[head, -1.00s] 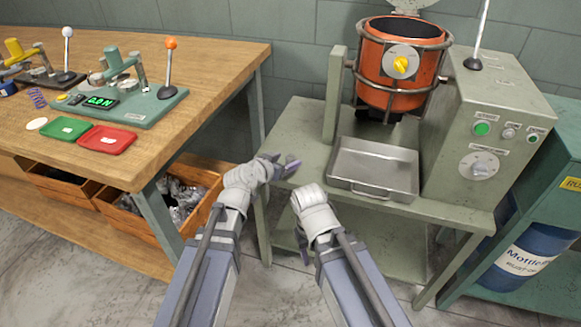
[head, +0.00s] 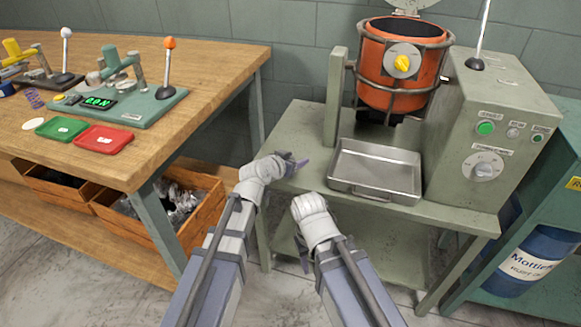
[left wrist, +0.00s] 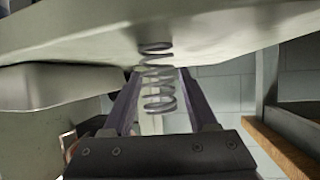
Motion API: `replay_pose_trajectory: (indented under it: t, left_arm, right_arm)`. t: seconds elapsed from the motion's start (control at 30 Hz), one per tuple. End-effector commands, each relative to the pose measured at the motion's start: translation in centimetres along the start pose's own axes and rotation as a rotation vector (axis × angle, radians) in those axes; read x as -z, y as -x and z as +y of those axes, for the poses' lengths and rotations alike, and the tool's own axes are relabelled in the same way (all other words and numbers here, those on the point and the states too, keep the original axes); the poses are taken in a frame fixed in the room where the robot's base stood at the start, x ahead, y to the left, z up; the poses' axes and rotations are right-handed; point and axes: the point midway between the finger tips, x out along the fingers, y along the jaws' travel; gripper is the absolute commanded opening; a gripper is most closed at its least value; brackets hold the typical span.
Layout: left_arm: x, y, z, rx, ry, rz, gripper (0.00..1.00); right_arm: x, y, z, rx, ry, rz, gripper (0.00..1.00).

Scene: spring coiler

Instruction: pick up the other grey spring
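A grey coil spring (left wrist: 158,80) shows in the left wrist view between the two dark fingers of my left gripper (left wrist: 160,90). The fingers stand on either side of it, and a narrow gap seems to show at its right side. Its upper end meets or overlaps a pale grey-green surface. In the head view my left gripper (head: 292,163) is over the front left part of the green table (head: 290,118), left of the metal tray; I cannot make out the spring there. My right gripper (head: 305,243) hangs in front of the table, its fingers mostly hidden by its wrist.
The metal tray (head: 375,197) stands below the orange pot (head: 402,70). A grey-green control box (head: 490,130) stands to the right. The wooden bench (head: 205,70) at the left holds a green tray (head: 62,129), a red tray (head: 103,139) and a purple spring (head: 34,98).

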Motion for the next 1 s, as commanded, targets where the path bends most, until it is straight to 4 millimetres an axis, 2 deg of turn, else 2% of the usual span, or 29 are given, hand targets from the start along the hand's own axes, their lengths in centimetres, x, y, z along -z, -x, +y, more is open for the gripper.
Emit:
replay_pose_trajectory:
  t: [0.07, 0.5, 1.0]
  left_arm:
    - [-0.01, 0.01, -0.01, 0.0, 0.0, 0.0, 0.48]
    - [-0.01, 0.01, -0.01, 0.0, 0.0, 0.0, 0.0]
    - [0.4, 0.21, -0.01, 0.0, 0.0, 0.0, 0.0]
  right_arm:
    - [0.0, 0.0, 0.0, 0.0, 0.0, 0.0, 0.5]
    - [0.0, 0.0, 0.0, 0.0, 0.0, 0.0, 0.5]
    - [-0.03, 0.45, 0.05, 0.0, -0.001, 0.0, 0.5]
